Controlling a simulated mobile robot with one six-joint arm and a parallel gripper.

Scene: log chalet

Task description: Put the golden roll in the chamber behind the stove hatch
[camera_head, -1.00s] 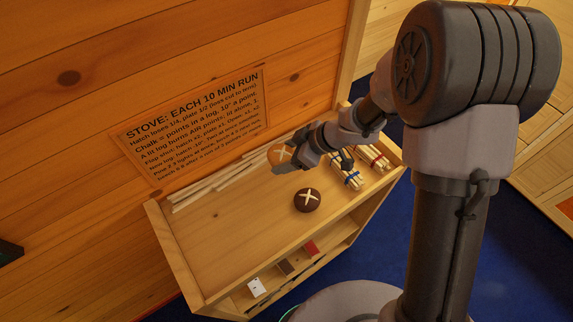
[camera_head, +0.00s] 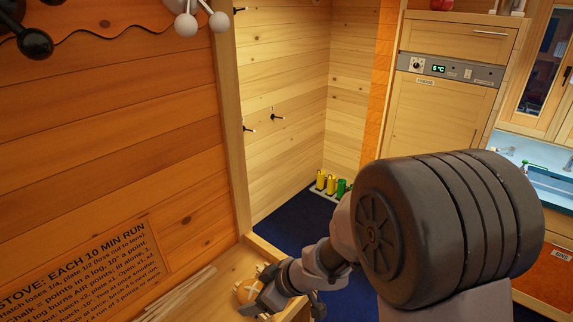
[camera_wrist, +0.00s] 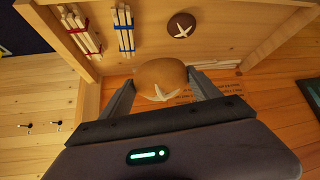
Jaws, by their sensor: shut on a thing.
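The golden roll (camera_wrist: 160,80), tan with a pale cross cut on top, is between the two fingers of my gripper (camera_wrist: 158,92) in the wrist view. My gripper is shut on it. In the head view the golden roll (camera_head: 247,292) shows low in the picture, with my gripper (camera_head: 262,290) around it above the wooden shelf unit. The stove hatch and the chamber behind it are not in view.
A dark brown roll (camera_wrist: 181,25) with a pale cross lies on the shelf top, near stick bundles with blue (camera_wrist: 124,32) and red ties (camera_wrist: 77,30). A stove notice (camera_head: 85,275) hangs on the log wall. Blue floor (camera_head: 290,215) lies open beyond.

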